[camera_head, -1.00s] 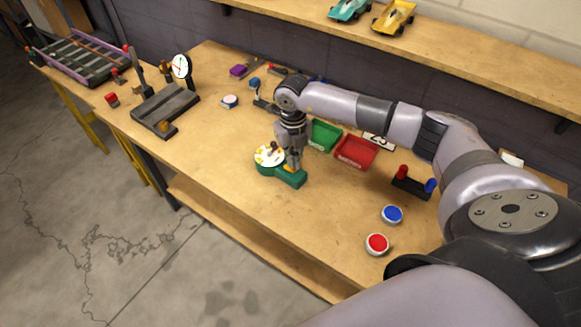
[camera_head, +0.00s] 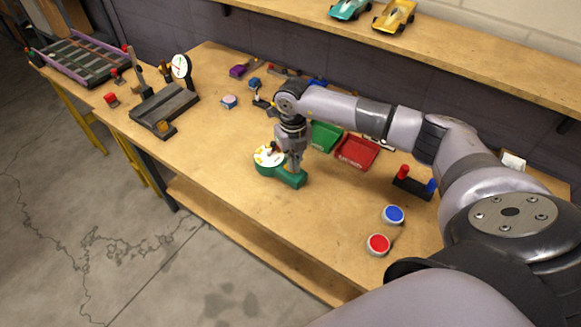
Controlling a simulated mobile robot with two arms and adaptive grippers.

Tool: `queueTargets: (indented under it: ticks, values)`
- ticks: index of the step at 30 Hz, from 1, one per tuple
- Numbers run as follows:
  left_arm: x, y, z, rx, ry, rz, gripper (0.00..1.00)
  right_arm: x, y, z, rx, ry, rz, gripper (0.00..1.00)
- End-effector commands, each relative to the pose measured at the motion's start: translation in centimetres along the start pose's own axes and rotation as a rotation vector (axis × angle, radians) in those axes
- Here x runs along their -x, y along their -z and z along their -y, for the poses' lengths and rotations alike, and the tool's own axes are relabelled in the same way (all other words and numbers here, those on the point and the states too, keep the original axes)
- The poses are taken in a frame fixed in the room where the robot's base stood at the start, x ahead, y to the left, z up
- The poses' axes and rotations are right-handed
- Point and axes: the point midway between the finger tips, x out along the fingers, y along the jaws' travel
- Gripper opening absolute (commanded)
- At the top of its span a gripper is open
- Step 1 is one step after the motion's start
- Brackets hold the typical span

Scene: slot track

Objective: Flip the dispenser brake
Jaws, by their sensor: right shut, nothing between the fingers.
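A green dispenser-like device (camera_head: 292,182) with a round white dial-like top (camera_head: 263,158) stands near the front edge of the workbench. Colored spots and a small dark piece show on the white top. My right gripper (camera_head: 295,168) points down at the right part of this device, over its green arm. Its fingers are shut and empty. They are at or just above the green arm; I cannot tell whether they touch. The gripper hides part of the device, and I cannot make out the brake. My left gripper is not in view.
Green (camera_head: 325,137) and red (camera_head: 357,152) trays lie behind my right gripper. A blue button (camera_head: 393,214), a red button (camera_head: 378,244) and a black block with red and blue posts (camera_head: 412,186) are to the right. The bench front between device and buttons is clear.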

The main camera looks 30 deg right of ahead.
Motion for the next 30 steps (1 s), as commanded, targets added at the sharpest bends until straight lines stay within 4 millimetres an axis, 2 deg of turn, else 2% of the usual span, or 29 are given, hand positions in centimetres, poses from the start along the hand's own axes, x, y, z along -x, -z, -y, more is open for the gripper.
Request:
queueTargets:
  ticks: [9,14,30]
  values:
    - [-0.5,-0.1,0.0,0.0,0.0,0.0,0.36,-0.7,0.0,0.0,0.0,0.0,-0.001,0.0]
    - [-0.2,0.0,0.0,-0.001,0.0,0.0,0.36,-0.4,0.1,0.0,0.001,0.0,-0.003,0.0]
    - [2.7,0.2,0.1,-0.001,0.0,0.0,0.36,4.0,0.0,0.0,0.001,0.0,0.0,0.0]
